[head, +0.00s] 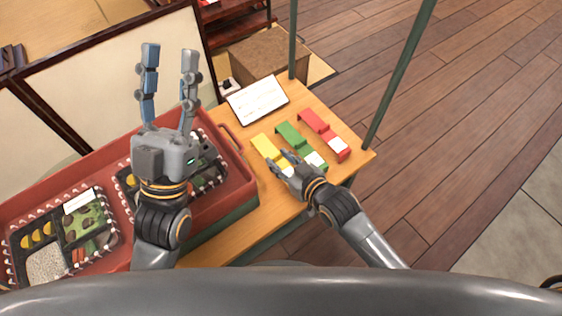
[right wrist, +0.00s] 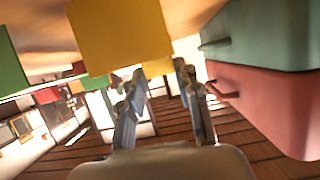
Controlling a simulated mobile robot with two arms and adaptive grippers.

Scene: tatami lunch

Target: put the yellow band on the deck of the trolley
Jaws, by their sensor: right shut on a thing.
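The yellow band (head: 262,143) is a stepped strip with a white end, at the left of a row of bands on the wooden deck (head: 276,208). My right gripper (head: 287,164) is shut on its near end, and its fingers hide part of it. In the right wrist view the yellow band (right wrist: 120,35) shows large just beyond the fingers (right wrist: 158,72). I cannot tell whether it touches the deck. My left gripper (head: 170,52) is open and empty, raised above the red tray.
A green band (head: 291,135) and a red band (head: 318,122) lie close right of the yellow one. A white card (head: 257,100) lies behind. The red tray (head: 238,178) with lunch boxes stands left. Green posts (head: 400,70) rise at the deck's far side.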

